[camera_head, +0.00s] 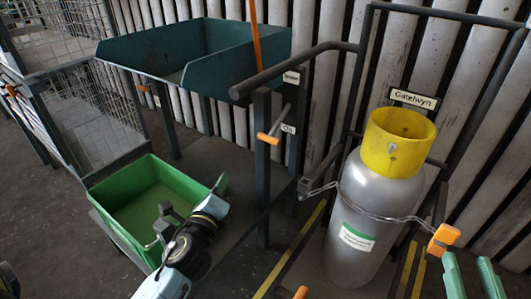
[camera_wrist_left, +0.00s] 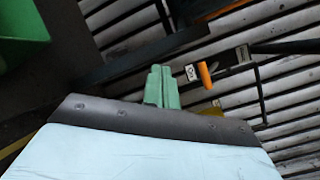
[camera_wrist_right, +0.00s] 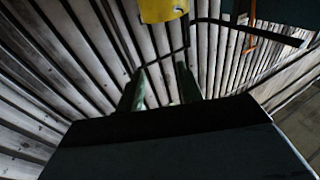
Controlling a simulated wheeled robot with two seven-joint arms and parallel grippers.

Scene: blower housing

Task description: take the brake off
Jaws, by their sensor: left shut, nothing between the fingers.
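The brake lever has an orange grip (camera_head: 268,138) on a dark post. It stands beside the small "On" label (camera_head: 288,128); a second label (camera_head: 291,77), too small to read surely, sits higher up. In the left wrist view the orange grip (camera_wrist_left: 205,75) is just beyond and right of my fingertips, with the "On" label (camera_wrist_left: 192,73) next to it. My left gripper (camera_head: 220,184) is shut and empty, left of and below the lever, apart from it. Its green fingers (camera_wrist_left: 158,88) are pressed together. My right gripper (camera_head: 472,276) is open and empty at the lower right.
A grey cylinder with a yellow collar (camera_head: 398,142) stands chained in a dark frame, with an orange clip (camera_head: 443,238) on the chain. A green bin (camera_head: 150,195) sits left of my left arm. A teal hopper (camera_head: 200,50) is behind. A dark rail (camera_head: 295,68) projects above the lever.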

